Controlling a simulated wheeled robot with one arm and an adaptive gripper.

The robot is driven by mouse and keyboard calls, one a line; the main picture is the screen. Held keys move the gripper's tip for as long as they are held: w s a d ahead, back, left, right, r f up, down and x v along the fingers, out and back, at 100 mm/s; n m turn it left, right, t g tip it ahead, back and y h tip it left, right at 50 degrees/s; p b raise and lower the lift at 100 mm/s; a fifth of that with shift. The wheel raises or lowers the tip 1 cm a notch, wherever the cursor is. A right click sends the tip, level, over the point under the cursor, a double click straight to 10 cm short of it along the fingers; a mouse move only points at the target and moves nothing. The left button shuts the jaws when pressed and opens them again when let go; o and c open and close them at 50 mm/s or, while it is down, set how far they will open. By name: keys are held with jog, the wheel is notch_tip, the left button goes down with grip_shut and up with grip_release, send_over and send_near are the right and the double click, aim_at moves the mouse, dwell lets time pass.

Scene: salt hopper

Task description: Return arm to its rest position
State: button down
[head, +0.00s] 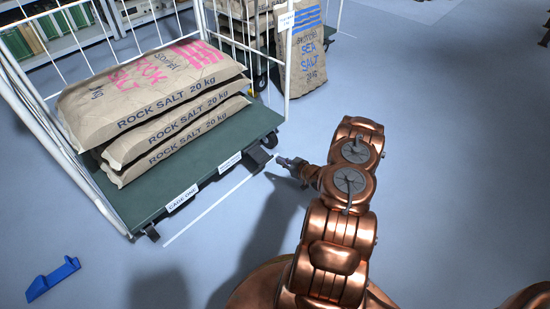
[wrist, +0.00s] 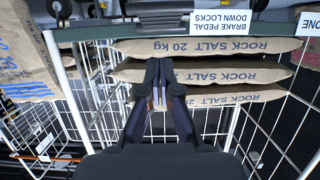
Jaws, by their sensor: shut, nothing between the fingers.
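My copper arm reaches forward in the head view, with my gripper (head: 284,161) near the front right corner of the cage trolley's green deck (head: 215,185). In the wrist view my gripper (wrist: 159,68) has its dark fingers together and holds nothing. A dark pedal (head: 260,157) sticks out from the deck's front edge, just left of my gripper in the head view. I cannot tell whether they touch. A label (wrist: 194,20) in the wrist view reads "BRAKE PEDAL DOWN LOCKS".
Several rock salt sacks (head: 165,90) lie stacked on the deck, inside white cage bars (head: 42,105). A sea salt sack (head: 305,58) stands behind. A blue object (head: 52,279) lies on the floor at lower left. The floor (head: 460,150) right of my arm is clear.

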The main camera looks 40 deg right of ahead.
jog(key=shift+p+v, duration=0.5)
jog(key=shift+v, duration=2.25)
